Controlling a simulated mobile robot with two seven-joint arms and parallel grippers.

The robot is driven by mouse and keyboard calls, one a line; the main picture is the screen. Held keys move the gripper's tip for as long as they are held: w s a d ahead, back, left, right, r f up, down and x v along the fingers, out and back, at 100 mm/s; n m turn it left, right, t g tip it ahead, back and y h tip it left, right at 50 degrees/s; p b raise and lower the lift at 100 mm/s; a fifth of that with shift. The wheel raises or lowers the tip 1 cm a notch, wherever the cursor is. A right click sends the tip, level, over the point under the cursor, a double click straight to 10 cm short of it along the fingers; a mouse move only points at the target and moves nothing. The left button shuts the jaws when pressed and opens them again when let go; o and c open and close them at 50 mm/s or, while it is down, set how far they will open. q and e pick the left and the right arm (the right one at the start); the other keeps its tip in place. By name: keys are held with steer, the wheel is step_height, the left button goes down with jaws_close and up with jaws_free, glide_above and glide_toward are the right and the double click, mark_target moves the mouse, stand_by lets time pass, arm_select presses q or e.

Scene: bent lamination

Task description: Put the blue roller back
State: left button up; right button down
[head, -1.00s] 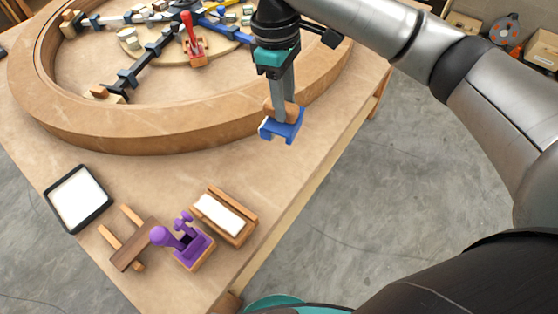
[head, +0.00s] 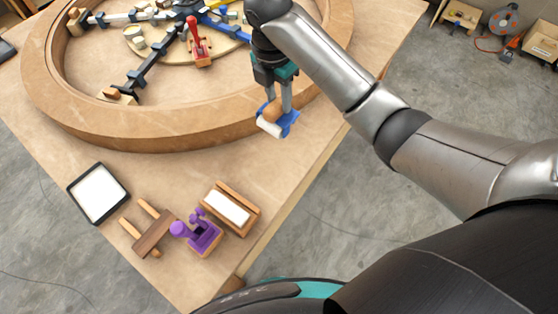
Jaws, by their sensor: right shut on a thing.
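The blue roller (head: 291,123) has a blue frame, a white roll and a wooden handle. My right gripper (head: 277,106) is shut on its wooden handle, with the fingers pointing down. The roller is at the outer front right side of the large wooden ring (head: 170,130); I cannot tell whether it touches the table. A wooden stand with two pegs (head: 150,238) sits empty near the table's front corner. My left gripper is not in view.
A purple clamp (head: 205,236), a wooden holder with a white pad (head: 228,207) and a dark-framed white tray (head: 98,193) are near the front corner. A red-handled clamp (head: 198,45) stands inside the ring. The tabletop between ring and holder is clear.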

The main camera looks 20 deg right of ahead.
steer(key=shift+f+n, duration=0.3)
steer(key=shift+f, duration=0.15)
steer(key=shift+f+b, duration=1.7)
steer(key=shift+f, duration=7.95)
steer(key=shift+f, duration=0.1)
steer(key=shift+s+f, duration=0.2)
steer(key=shift+f, duration=0.35)
steer(key=c, duration=0.5)
jaws_free()
steer(key=shift+w, duration=0.1)
